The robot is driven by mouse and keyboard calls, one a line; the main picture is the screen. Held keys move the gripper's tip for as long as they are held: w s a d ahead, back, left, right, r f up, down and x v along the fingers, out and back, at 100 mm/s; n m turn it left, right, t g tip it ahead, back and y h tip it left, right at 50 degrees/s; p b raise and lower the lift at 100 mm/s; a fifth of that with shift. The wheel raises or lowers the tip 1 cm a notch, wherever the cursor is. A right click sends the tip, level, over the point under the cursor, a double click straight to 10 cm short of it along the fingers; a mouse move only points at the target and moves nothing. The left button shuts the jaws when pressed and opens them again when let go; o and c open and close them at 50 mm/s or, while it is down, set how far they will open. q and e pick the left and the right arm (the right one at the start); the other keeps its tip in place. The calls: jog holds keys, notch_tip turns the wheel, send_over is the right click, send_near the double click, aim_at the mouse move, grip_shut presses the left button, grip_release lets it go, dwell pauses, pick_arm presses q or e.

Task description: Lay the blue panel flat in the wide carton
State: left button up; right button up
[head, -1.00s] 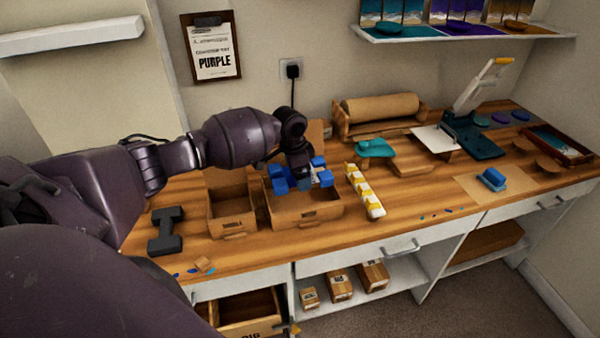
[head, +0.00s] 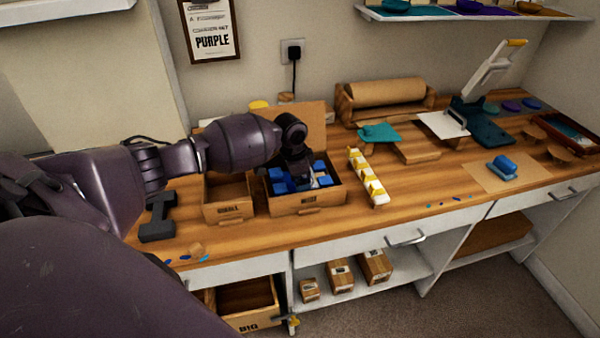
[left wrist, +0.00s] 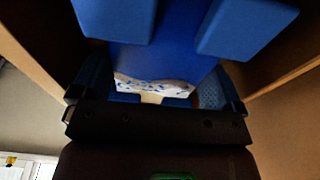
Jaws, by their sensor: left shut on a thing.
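The wide carton (head: 307,205) stands open on the bench, its back flap (head: 300,122) upright. The blue panel, with blue corner pads (head: 275,174), is inside the carton below its rim and looks roughly level. In the left wrist view the panel (left wrist: 165,58) fills the middle, between brown carton walls, with two pads (left wrist: 245,25) towards the top. My left gripper (head: 300,179) reaches down into the carton and is shut on the panel. The fingertips are mostly hidden, and I cannot tell whether the panel touches the carton floor. My right gripper is not in view.
A narrower open carton (head: 228,210) stands directly left of the wide one. A white strip with yellow blocks (head: 368,178) lies close on the right. A dark dumbbell-shaped object (head: 158,218) is at the left.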

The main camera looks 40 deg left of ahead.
pick_arm(q)
jog(key=shift+f, duration=0.1)
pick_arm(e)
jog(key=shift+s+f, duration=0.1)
pick_arm(q)
jog(key=o, duration=0.5)
jog(key=shift+r+p, duration=1)
jog(key=shift+r, duration=0.5)
jog(key=shift+r+p, duration=0.5)
jog(key=shift+r, duration=0.15)
jog(key=shift+r+p, duration=0.5)
jog(key=shift+r, duration=0.1)
notch_tip(320, 180, up, 2)
jog(key=shift+r+p, duration=0.2)
jog(key=shift+p, duration=0.85)
jog(key=shift+r, duration=0.1)
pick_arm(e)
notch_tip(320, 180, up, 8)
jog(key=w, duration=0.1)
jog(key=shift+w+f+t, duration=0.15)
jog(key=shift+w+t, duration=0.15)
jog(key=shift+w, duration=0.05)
